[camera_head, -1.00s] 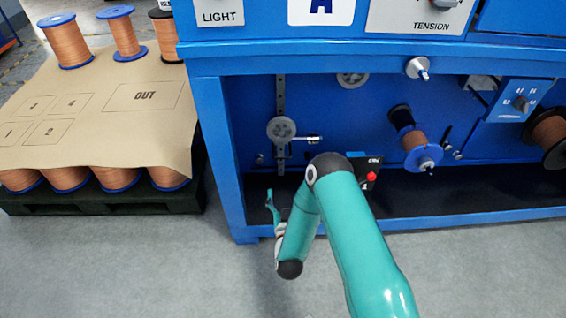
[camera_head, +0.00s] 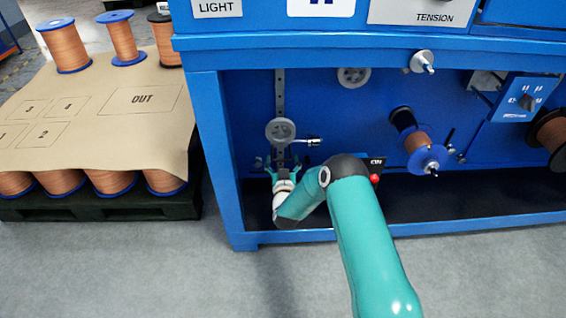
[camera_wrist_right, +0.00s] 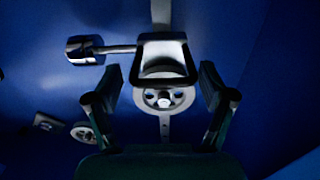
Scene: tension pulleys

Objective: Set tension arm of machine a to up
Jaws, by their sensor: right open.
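The tension arm of the machine (camera_head: 400,57) is a grey pulley (camera_head: 280,131) on a vertical slotted rail (camera_head: 280,90). A short rod with a small metal cylinder (camera_head: 313,142) sticks out to its right. My right gripper (camera_head: 284,166) is just below the pulley, its fingers spread and pointing at the rail. In the right wrist view, the open fingers stand left and right of a spoked wheel (camera_wrist_right: 163,98) and a grey bracket (camera_wrist_right: 163,60), with gaps on both sides. The metal cylinder shows at the left there (camera_wrist_right: 84,49). My left gripper is not in view.
A copper spool (camera_head: 418,142) and a rotary switch (camera_head: 527,101) are farther right. The blue frame post (camera_head: 218,150) stands left of my gripper. A cardboard-covered pallet (camera_head: 90,125) is at the left.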

